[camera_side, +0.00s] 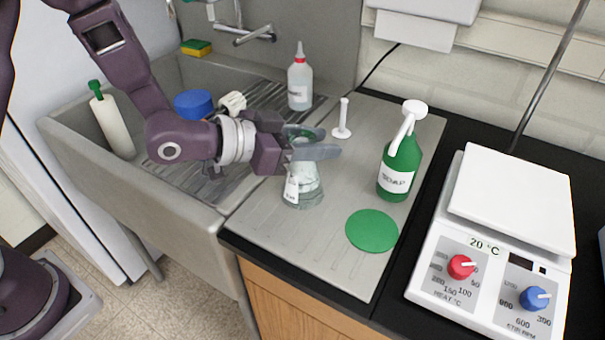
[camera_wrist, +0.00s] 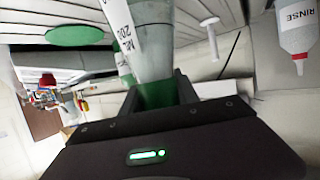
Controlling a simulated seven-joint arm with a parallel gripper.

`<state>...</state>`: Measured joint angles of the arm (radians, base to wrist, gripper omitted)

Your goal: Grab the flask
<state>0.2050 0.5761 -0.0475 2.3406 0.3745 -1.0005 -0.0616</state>
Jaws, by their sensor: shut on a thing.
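The flask (camera_side: 304,186) is clear glass with a white label and stands upright on the grey drainboard. My gripper (camera_side: 312,148) reaches it from the left and is shut around its upper part, one finger on each side. In the wrist view the flask (camera_wrist: 152,42) runs between the fingers of my gripper (camera_wrist: 160,90), with its printed label in sight. The fingers hide part of the flask's neck in the side view.
A green disc (camera_side: 372,231) lies on the drainboard (camera_side: 285,235) in front. A green soap bottle (camera_side: 400,165) and a white stand (camera_side: 342,122) are to the right and behind. A rinse bottle (camera_side: 300,82) stands behind. A hotplate (camera_side: 500,240) is far right.

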